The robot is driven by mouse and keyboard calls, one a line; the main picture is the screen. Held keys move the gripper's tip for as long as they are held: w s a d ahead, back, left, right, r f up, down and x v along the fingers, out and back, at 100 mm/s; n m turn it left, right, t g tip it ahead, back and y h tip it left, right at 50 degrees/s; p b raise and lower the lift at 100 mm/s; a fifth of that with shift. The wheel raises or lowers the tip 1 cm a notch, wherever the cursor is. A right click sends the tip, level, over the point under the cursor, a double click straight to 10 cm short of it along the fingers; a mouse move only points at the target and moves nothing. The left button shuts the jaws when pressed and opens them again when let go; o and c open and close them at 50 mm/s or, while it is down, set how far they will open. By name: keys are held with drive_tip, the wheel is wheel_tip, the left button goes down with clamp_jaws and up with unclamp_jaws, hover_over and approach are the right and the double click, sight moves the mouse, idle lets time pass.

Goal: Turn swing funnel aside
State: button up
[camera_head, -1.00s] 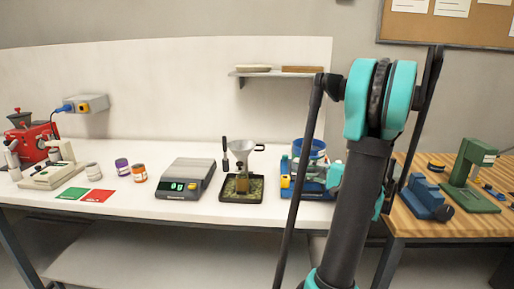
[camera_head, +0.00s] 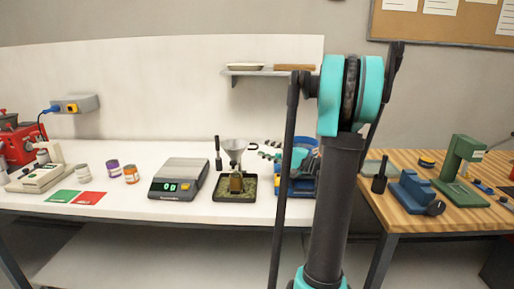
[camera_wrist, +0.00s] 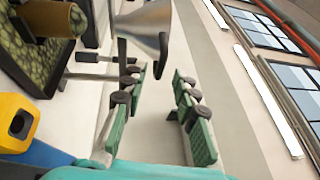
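The grey metal swing funnel (camera_head: 235,147) stands over a brass-coloured cup (camera_head: 236,183) on a dark tray (camera_head: 220,197). Its dark looped handle (camera_head: 253,147) points right. In the wrist view the funnel (camera_wrist: 148,22) is at the top, and its handle (camera_wrist: 161,56) hangs toward the space between my fingertips. My gripper (camera_wrist: 159,76) is open and empty, with green fingers apart and the handle just ahead of them. In the head view my gripper (camera_head: 270,153) is right of the funnel, partly hidden by my arm. Contact with the handle cannot be told.
A black-gripped upright (camera_head: 218,153) stands at the tray's left. A scale (camera_head: 180,178) is left of the tray. A blue device (camera_head: 297,187) stands close on the right, partly behind my arm. A shelf (camera_head: 262,72) hangs above. The white bench is clear behind the tray.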

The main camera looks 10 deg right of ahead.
sight(257, 145)
drive_tip(key=shift+x, duration=2)
drive_tip(key=shift+c, duration=0.2)
clamp_jaws()
drive_tip(key=shift+r, duration=0.1)
